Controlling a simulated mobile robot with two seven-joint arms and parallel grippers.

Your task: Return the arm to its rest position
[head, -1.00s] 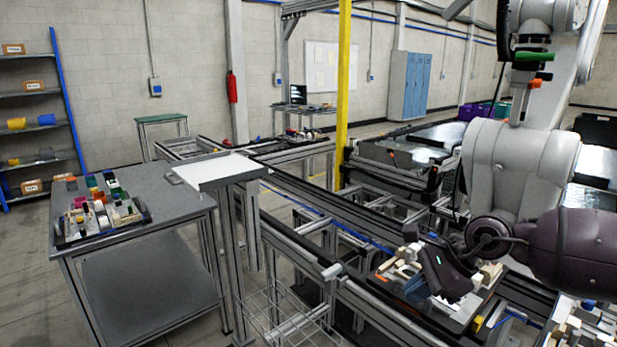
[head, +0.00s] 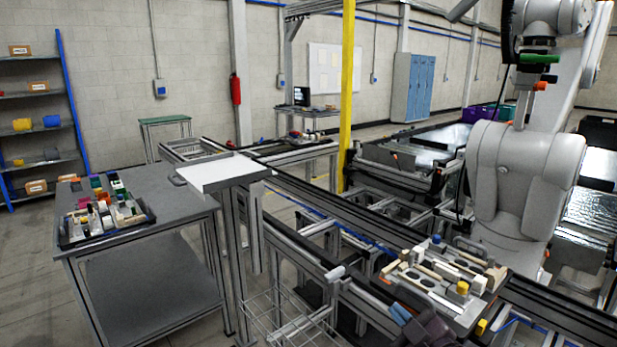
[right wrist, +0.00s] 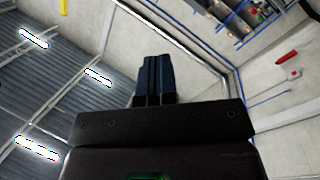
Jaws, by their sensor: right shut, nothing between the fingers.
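My right gripper (head: 399,311) shows at the bottom edge of the head view, in front of the conveyor frame. Only its fingers and part of the dark wrist are in the picture. In the right wrist view its two dark blue fingers (right wrist: 152,78) lie together, shut and with nothing between them. My left gripper is not in view.
A grey table (head: 150,190) on the left bears a dark tray (head: 66,238) of coloured parts. A white panel (head: 222,172) stands beside it on a frame. A yellow post (head: 347,100) rises behind the conveyor. A large grey-white robot arm (head: 515,180) stands behind the fixture.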

